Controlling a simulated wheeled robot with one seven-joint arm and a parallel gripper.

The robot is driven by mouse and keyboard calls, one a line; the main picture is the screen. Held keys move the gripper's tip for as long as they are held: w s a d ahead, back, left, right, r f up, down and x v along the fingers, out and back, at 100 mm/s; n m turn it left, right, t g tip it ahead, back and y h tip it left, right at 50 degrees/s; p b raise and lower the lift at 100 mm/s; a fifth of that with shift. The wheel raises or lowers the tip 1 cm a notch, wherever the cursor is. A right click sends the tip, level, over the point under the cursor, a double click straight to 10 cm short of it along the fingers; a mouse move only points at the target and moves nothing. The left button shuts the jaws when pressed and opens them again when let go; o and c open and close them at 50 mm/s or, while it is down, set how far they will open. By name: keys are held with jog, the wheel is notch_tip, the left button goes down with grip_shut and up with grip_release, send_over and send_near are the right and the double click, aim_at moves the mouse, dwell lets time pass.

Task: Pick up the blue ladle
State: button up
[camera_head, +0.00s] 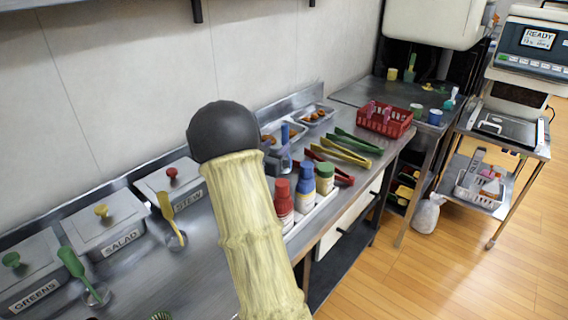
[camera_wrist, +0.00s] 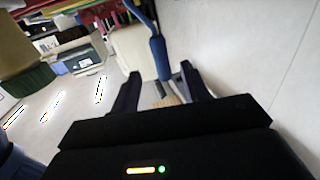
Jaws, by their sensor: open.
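The gripper is open, with one dark finger on each side of the handle. I cannot tell whether either finger touches it. The ladle's bowl is not clearly visible.
Several red, white and blue bottles (camera_head: 304,188) stand close to the right of my arm. Green, yellow and red tongs (camera_head: 345,152) lie beyond. Lidded bins (camera_head: 108,222) with a yellow ladle (camera_head: 168,210) and a green ladle (camera_head: 72,263) are at left. A red basket (camera_head: 384,119) stands farther back.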

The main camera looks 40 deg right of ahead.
aim_at(283, 139)
jog(key=shift+w+d+f, duration=0.15)
jog(key=shift+w+d, duration=0.1)
jog(key=shift+d, duration=0.35)
jog(key=shift+d, duration=0.1)
jog(key=x, duration=0.6)
grip_shut()
